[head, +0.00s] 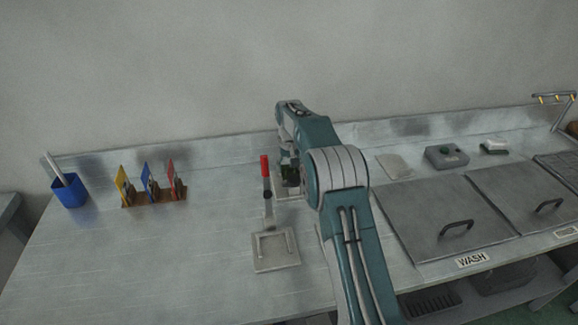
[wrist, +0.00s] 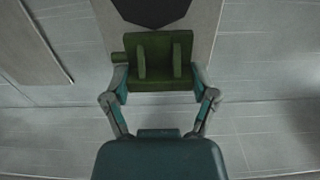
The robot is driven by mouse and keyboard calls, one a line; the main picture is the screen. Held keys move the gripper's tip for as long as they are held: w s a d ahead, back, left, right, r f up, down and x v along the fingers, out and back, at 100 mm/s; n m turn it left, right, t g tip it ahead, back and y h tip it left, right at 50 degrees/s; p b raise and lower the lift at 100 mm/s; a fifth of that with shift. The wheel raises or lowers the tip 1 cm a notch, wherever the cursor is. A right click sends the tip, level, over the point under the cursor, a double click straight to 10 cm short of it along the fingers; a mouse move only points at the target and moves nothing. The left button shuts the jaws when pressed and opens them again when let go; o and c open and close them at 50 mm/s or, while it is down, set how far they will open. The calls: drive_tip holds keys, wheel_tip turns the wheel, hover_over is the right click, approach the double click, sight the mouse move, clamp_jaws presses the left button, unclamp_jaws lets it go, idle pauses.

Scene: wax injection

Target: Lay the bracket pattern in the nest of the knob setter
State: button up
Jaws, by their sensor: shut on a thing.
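The bracket pattern (wrist: 160,76) is a dark green block with two raised ribs, seen from above in the wrist view. My gripper (wrist: 161,88) is shut on it, with a finger at each side. In the head view my gripper (head: 290,178) points down just right of a red-handled lever device (head: 265,178), which looks like the knob setter. The pattern is mostly hidden there by my arm. I cannot tell whether the pattern touches the nest.
A square grey plate (head: 276,250) lies in front of the lever. A rack with yellow, blue and red tags (head: 152,192) and a blue cup (head: 70,191) stand left. Lidded tanks (head: 445,218), one labelled WASH, and a grey box (head: 446,157) are right. The front left bench is clear.

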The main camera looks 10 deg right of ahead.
drive_tip(key=shift+f, duration=1.05)
drive_tip(key=o, duration=0.9)
drive_tip(key=shift+c, duration=0.2)
wheel_tip(320, 180, up, 11)
drive_tip(key=shift+w+r, duration=0.1)
drive_tip(key=shift+r, duration=0.3)
